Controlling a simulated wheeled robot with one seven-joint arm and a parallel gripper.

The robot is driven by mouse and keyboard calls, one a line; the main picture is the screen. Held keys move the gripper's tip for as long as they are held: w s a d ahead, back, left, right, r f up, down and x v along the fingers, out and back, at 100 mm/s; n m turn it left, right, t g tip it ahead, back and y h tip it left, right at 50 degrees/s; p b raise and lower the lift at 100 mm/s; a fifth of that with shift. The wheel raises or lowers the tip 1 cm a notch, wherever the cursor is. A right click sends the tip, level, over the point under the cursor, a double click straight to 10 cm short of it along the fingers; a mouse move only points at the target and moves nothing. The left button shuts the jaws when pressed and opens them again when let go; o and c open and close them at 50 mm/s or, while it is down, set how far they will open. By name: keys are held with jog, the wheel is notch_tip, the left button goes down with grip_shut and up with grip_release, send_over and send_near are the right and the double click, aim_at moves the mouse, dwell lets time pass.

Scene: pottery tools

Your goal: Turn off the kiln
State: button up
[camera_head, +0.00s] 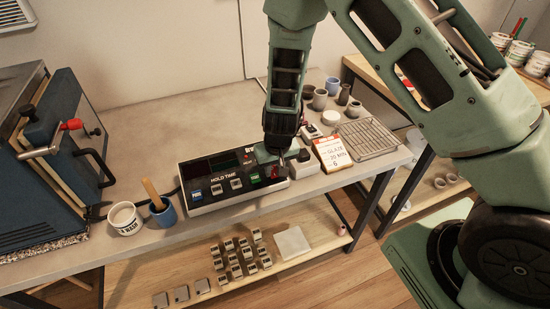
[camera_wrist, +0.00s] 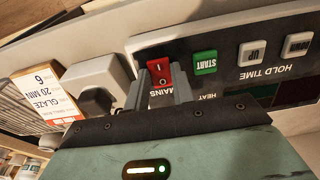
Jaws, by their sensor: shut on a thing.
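The kiln controller (camera_head: 205,199) is a black-faced box marked HOLD TIME, standing near the table's front edge. Its red MAINS rocker switch (camera_wrist: 160,71) is at the end by my gripper and shows a white "I" and a small "O"; which side is pressed I cannot tell. My gripper (camera_wrist: 158,88) is over that end, with one finger on each side of the red switch, shut on it. In the head view my gripper (camera_head: 284,158) reaches down from above and partly hides this end. The blue kiln (camera_head: 45,165) stands at the left.
The green START button (camera_wrist: 205,62) and white buttons lie beside the switch. A white box with a dark plug (camera_wrist: 95,98) is close by. A GLAZE card (camera_head: 333,152) and wire rack (camera_head: 370,138) stand right. A white cup (camera_head: 125,224) and blue cup (camera_head: 163,215) stand left.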

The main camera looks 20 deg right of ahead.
jog(key=shift+w+p, duration=0.1)
jog(key=shift+p, duration=0.25)
jog(key=o, duration=1)
jog(key=shift+r, duration=0.1)
jog(key=r, duration=0.5)
jog(key=s+r+b, duration=0.1)
jog(key=r, duration=0.5)
jog(key=s+r, duration=0.1)
jog(key=r, duration=0.5)
jog(key=shift+s+r, duration=0.1)
jog(key=shift+s, duration=0.05)
jog(key=shift+s+a, duration=0.1)
jog(key=s+a+r+n+b, duration=0.1)
jog(key=s+a+n+b, duration=0.1)
jog(key=s, duration=0.6)
jog(key=s+a+r+n+g+b, duration=0.1)
jog(key=s+a+n, duration=0.1)
jog(key=s, duration=0.6)
jog(key=s+a+r+n+g+b, duration=0.1)
jog(key=s+a+n+b, duration=0.1)
jog(key=s, duration=0.7)
jog(key=shift+n+y+b, duration=0.3)
jog(key=shift+n, duration=0.6)
